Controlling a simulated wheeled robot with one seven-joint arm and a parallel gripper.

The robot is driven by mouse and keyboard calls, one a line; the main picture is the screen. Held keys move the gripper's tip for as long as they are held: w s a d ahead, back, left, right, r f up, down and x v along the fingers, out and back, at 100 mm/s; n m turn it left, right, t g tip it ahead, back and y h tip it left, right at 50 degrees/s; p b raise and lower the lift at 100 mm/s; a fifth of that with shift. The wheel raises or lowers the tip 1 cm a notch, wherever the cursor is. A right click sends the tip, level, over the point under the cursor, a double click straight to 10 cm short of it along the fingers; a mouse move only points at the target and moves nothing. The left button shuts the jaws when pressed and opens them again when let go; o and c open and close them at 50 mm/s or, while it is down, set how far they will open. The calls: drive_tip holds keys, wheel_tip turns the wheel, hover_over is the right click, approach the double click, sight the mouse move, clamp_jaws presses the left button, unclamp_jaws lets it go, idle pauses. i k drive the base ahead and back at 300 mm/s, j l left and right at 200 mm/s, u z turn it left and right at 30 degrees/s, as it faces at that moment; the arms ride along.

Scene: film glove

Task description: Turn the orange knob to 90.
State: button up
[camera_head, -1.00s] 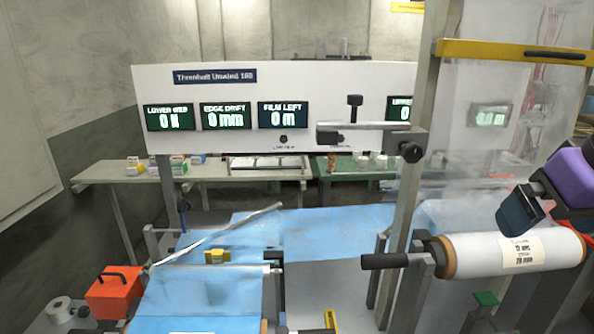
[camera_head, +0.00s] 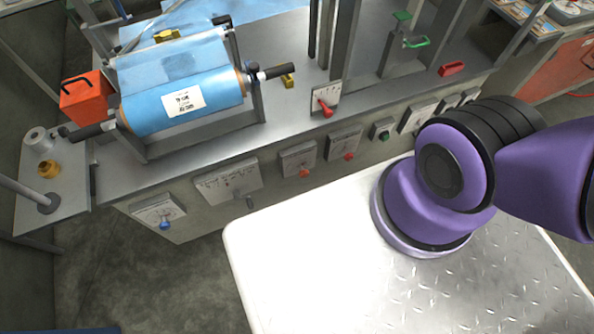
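The orange knob (camera_head: 304,173) sits low on a dial plate (camera_head: 298,158) on the front face of the machine, near the middle of the head view. The knob is small here, and I cannot read the scale or its setting. My purple arm is at the right, and its far end runs out of the picture. My gripper is not in view, and no part of my arm in view touches the knob.
A similar plate with a red knob (camera_head: 348,156) is just right. A red lever (camera_head: 325,108) stands above, and a blue knob (camera_head: 164,224) is at the left. A blue film roll (camera_head: 182,104) lies on the machine. My white base top is in front.

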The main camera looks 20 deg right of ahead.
sight(303, 173)
drive_tip(key=k+j, duration=0.65)
drive_tip(key=j, duration=0.3)
drive_tip(key=k+j, duration=0.35)
drive_tip(key=j+z, duration=0.05)
drive_tip(key=j, duration=0.1)
